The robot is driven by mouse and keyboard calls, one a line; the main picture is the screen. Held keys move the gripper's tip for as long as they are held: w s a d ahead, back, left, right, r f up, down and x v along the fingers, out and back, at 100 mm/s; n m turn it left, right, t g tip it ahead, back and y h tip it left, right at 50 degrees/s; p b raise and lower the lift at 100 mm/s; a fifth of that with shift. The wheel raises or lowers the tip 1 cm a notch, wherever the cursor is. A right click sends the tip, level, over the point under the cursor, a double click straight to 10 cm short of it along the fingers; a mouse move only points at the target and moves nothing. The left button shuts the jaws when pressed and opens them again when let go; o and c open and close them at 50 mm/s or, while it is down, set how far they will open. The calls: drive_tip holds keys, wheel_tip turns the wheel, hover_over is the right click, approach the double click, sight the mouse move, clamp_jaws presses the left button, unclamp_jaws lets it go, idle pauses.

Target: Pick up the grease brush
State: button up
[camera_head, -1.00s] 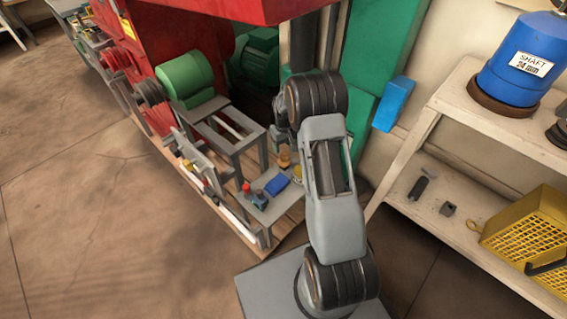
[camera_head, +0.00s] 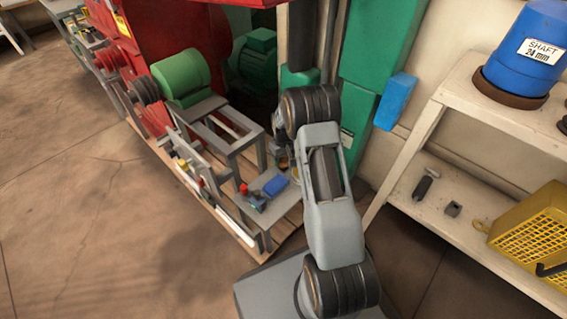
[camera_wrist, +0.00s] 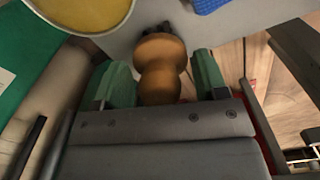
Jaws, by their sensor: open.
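The grease brush (camera_wrist: 162,65) has a turned brown wooden handle and dark bristles at its far end. In the wrist view it lies between the two green fingertips of my gripper (camera_wrist: 160,82), with a gap visible on the right side; contact on the left is unclear. My gripper is open. In the head view the brush (camera_head: 283,163) is a small brown spot below my wrist, at the back of a low grey table (camera_head: 250,213). My arm hides part of that area.
A tin of yellow grease (camera_wrist: 85,12) stands close to the left of the brush. A blue block (camera_head: 275,185) and a red-topped bottle (camera_head: 246,190) are on the same table. A grey bench (camera_head: 225,130) stands behind it; a shelf (camera_head: 430,205) is to the right.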

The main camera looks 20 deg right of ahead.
drive_tip(key=shift+c, duration=0.5)
drive_tip(key=c, duration=0.5)
drive_tip(key=shift+c, duration=0.2)
drive_tip(key=shift+r, duration=0.1)
drive_tip(key=shift+r+p, duration=0.3)
drive_tip(key=shift+r, duration=0.3)
drive_tip(key=s+a+r+p, duration=0.6)
drive_tip(key=s+a+r, duration=0.2)
drive_tip(key=a+r, duration=0.3)
drive_tip(key=shift+s+a+r+p, duration=0.15)
drive_tip(key=shift+r+p, duration=0.15)
drive_tip(key=shift+p, duration=0.05)
